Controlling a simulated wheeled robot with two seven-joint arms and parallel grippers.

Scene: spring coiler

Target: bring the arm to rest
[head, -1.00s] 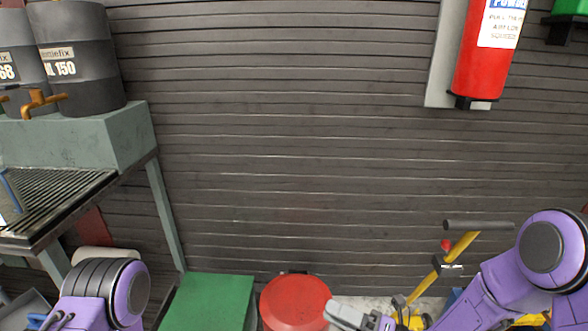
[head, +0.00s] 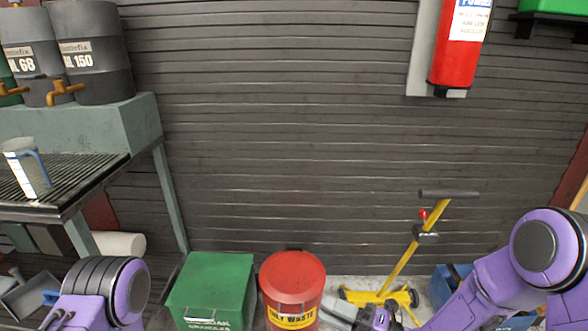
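My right arm comes in from the right edge, bent at a purple elbow. Its grey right gripper (head: 342,313) is at the bottom edge, in front of the lower right of the red waste bin. The gripper is partly cut off, and I cannot make out a gap between its fingers. I see nothing held in it. Of my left arm only a purple joint shows at the lower left; its gripper is out of view.
A green box (head: 212,283) stands beside the red waste bin (head: 292,277). A yellow wheeled trolley (head: 398,268) and blue crate (head: 450,278) are at right. A drain bench (head: 70,205) with a measuring jug (head: 27,168) and drums (head: 92,55) is at left.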

